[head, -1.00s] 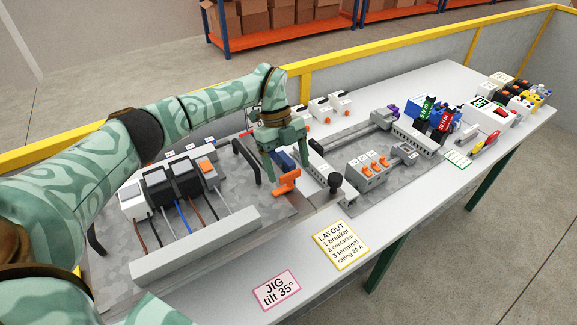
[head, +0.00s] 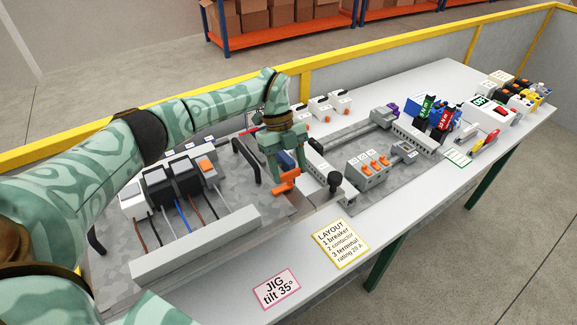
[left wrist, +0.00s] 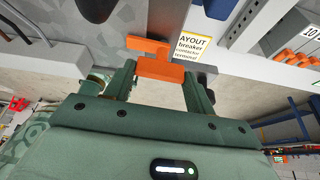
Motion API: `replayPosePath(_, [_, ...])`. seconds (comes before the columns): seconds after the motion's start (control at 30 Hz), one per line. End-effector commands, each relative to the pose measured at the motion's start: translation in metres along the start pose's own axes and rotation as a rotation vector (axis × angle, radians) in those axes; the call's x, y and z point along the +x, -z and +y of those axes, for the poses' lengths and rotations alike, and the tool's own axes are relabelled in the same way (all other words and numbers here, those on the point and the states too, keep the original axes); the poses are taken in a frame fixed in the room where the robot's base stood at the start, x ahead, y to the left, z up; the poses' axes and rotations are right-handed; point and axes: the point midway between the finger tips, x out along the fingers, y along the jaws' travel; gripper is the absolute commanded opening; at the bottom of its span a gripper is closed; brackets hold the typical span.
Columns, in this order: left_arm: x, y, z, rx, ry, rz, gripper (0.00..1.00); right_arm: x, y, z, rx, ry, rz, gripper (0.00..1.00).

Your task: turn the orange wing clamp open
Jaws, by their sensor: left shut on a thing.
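The orange wing clamp (head: 286,182) is at the right edge of the tilted grey jig plate (head: 262,203). My left gripper (head: 284,172) comes down over it from above and is shut on it. In the left wrist view the clamp (left wrist: 152,66) lies between the two green fingers of my left gripper (left wrist: 158,80), with its upper bar beyond the fingertips. The fingers hide part of the clamp in the head view. My right gripper is not in view.
A black handle (head: 247,160) stands just left of the gripper, and a black knob (head: 335,181) stands to its right. Wired modules (head: 172,185) sit on the plate at left. A grey block with orange switches (head: 367,169) is farther right. The table front holds paper cards.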

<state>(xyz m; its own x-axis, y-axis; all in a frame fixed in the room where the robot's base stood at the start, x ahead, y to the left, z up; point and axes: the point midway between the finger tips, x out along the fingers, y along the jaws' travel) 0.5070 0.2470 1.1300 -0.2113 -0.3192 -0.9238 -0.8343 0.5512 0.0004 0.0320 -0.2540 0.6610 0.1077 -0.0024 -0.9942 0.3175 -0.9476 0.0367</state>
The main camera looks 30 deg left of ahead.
Motion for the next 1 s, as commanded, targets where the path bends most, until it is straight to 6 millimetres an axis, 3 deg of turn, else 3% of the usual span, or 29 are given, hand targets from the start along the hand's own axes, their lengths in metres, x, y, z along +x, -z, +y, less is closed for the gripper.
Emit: replayPosePath(1.0, [-0.0011,0.0022,-0.0057,0.815,-0.338,-0.004,0.32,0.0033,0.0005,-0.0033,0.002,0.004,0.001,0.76])
